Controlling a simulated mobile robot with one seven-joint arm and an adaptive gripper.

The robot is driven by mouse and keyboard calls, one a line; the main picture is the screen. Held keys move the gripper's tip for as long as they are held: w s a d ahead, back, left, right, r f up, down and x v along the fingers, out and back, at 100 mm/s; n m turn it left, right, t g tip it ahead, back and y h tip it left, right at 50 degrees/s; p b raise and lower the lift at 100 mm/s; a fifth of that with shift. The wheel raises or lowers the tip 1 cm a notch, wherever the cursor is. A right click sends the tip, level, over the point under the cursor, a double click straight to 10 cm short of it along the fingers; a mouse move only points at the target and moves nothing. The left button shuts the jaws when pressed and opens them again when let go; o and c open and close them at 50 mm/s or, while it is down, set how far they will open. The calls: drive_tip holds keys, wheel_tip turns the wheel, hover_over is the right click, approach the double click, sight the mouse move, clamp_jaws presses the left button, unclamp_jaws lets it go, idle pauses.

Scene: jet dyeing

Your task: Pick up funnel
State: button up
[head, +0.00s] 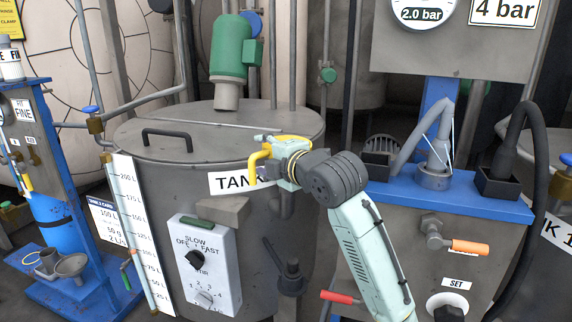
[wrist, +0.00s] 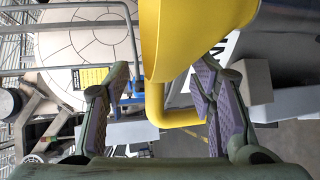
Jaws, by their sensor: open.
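Yellow also shows beside the gripper in the head view.
The blue stand (head: 95,300) carries a blue cylinder (head: 58,225) and a small grey cup (head: 46,259). The grey tank (head: 150,190), with a level scale (head: 138,230) and a white switch box (head: 203,265), stands between. A blue-topped cabinet (head: 450,195) is at right.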

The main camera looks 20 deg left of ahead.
clamp_jaws()
idle(0.7)
